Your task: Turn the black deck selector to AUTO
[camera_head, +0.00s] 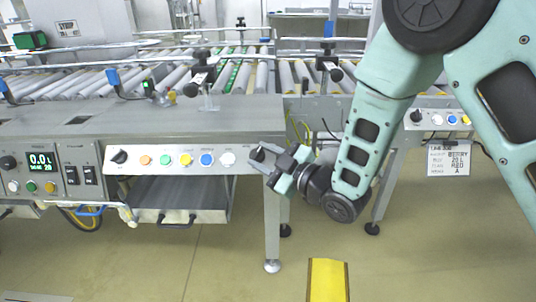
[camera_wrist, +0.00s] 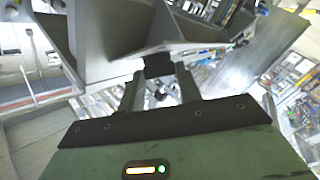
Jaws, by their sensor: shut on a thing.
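A light control strip (camera_head: 135,171) runs along the front edge of the steel deck. A black selector knob (camera_head: 257,154) sits at its right end, and another black selector knob (camera_head: 119,156) at its left end. My gripper (camera_head: 266,164) is at the right-end knob, reaching in from the right. In the wrist view my gripper (camera_wrist: 158,75) has its two fingers on either side of a dark block, the black knob (camera_wrist: 158,65), and is shut on it. The AUTO marking and the knob's pointer cannot be read in either view.
Orange, green, yellow, blue and white buttons (camera_head: 206,159) lie between the two knobs. A box with a display (camera_head: 40,160) stands at the far left. Roller conveyors (camera_head: 230,75) run behind. A table leg (camera_head: 272,230) is below my gripper. A yellow floor strip (camera_head: 327,280) lies in front.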

